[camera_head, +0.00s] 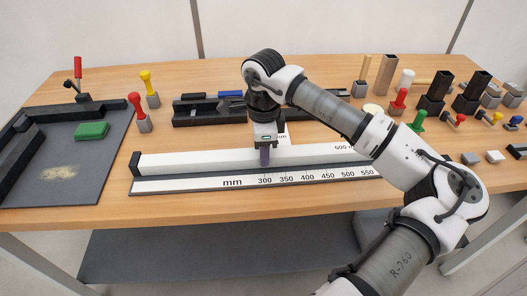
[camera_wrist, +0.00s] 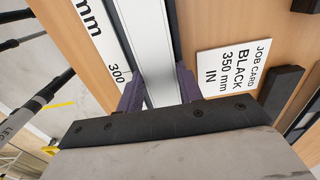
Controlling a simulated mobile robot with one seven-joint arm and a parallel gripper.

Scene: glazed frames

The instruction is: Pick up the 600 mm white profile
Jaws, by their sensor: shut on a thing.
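The long white profile (camera_head: 200,161) lies along the back of the measuring scale, with a "600 m…" label near its right part. My gripper (camera_head: 264,157) points down over its middle, near the 300 mark. In the wrist view, the purple fingers of my gripper (camera_wrist: 158,92) stand on either side of the white profile (camera_wrist: 150,45) and are shut on it. The scale (camera_head: 200,184) with black mm numbers runs in front. The profile's right end is hidden behind my arm. I cannot tell any gap beneath the profile.
A job card (camera_wrist: 233,70) reading "BLACK 350 mm IN" lies beside the profile. A dark rack (camera_head: 195,112) with profiles stands behind. A dark mat with a green block (camera_head: 91,130) is at left. Several stamps, blocks and holders crowd the right; a red-handled lever (camera_head: 78,68) stands back left.

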